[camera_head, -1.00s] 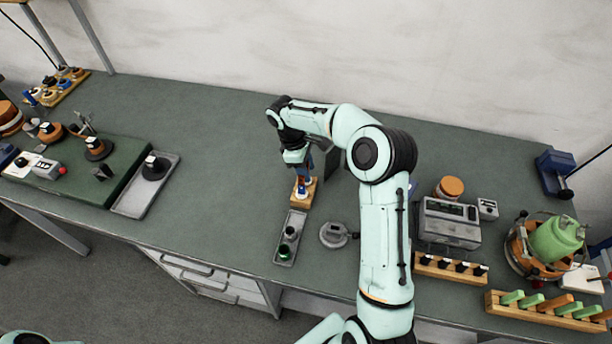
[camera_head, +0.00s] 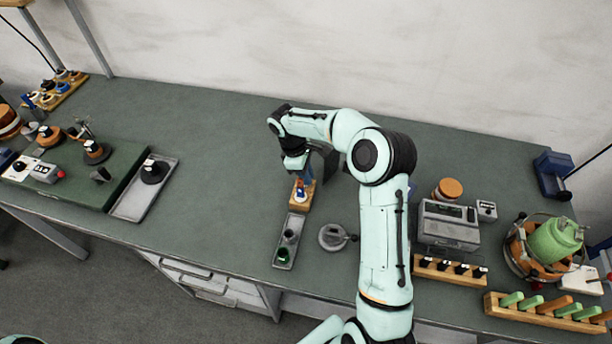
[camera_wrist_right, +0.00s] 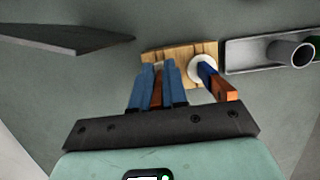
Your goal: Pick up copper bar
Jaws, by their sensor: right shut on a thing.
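A narrow brown copper bar (camera_wrist_right: 158,88) stands over the small wooden block (camera_wrist_right: 151,56) in the right wrist view. My right gripper (camera_wrist_right: 158,82) is shut on this bar, with a blue finger on each side. In the head view my right gripper (camera_head: 299,176) points down at the wooden block (camera_head: 308,190), and its own arm hides much of the grasp. A second piece, blue and orange (camera_wrist_right: 222,88), stands in a white ring (camera_wrist_right: 203,66) at the block's right end, outside the fingers. I cannot tell whether the held bar is clear of the block. My left gripper is out of view.
A grey tray (camera_head: 279,255) with small cups lies just in front of the block. A round grey piece (camera_head: 333,237) is to its right. A dark thin plate (camera_wrist_right: 75,38) stands close by. The bench to the left is clear up to another tray (camera_head: 128,207).

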